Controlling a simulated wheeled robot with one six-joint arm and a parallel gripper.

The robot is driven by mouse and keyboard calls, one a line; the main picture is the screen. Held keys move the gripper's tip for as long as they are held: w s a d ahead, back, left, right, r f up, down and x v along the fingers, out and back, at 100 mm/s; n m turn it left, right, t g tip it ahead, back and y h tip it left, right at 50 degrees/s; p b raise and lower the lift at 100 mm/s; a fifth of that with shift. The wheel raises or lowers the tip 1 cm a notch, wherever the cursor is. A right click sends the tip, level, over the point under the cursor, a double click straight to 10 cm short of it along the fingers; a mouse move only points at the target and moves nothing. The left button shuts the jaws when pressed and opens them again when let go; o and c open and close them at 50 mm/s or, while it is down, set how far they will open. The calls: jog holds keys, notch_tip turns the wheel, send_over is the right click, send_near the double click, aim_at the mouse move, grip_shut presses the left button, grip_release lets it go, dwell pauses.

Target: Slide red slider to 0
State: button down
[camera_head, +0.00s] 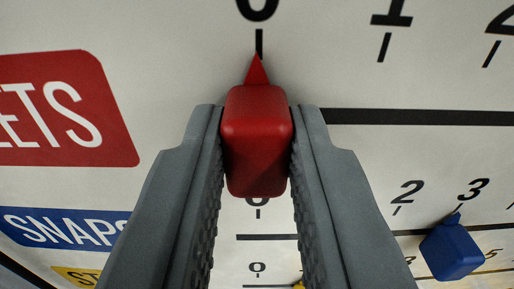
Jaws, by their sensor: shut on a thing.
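The red slider (257,140) is a red block with a pointed tip. It stands at the upper middle of the camera view. Its tip points at the tick mark under the 0 (258,8) of the top scale. My gripper (256,150) has one grey finger on each side of the red slider and is shut on it. The slider's black track (420,117) runs to the right from behind the slider and the right finger. The slider and fingers hide the left end of the track.
A blue slider (451,250) sits on a lower scale at the right, near the 3. At the left are a red label (65,110), a blue label reading SNAPS (62,228) and a partly hidden yellow label (78,277). A bit of yellow shows between the fingers at the bottom.

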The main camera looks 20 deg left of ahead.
jog(key=c, duration=1.3)
grip_release()
jog(key=shift+s+a, duration=0.1)
jog(key=shift+a, duration=0.1)
jog(key=v, duration=1.7)
jog(key=shift+s+d, duration=0.1)
jog(key=shift+s, duration=0.05)
jog(key=s+d+f+m+h, duration=0.1)
jog(key=s+d+f, duration=0.3)
jog(key=s+f, duration=0.4)
jog(key=s+d+f+m+h, duration=0.2)
jog(key=s+d+f, duration=0.3)
jog(key=f, duration=1.3)
jog(key=s+d+f+m+h, duration=0.1)
jog(key=s+d+f+h, duration=0.3)
jog(key=s+f, duration=0.9)
jog(key=shift+s+d+f+m+t, duration=0.1)
jog(key=shift+s+d+m+t, duration=0.1)
jog(key=shift+d, duration=0.15)
jog(key=shift+s+d+f+m+t, duration=0.1)
jog(key=shift+d+t, duration=0.1)
jog(key=shift+d, duration=0.15)
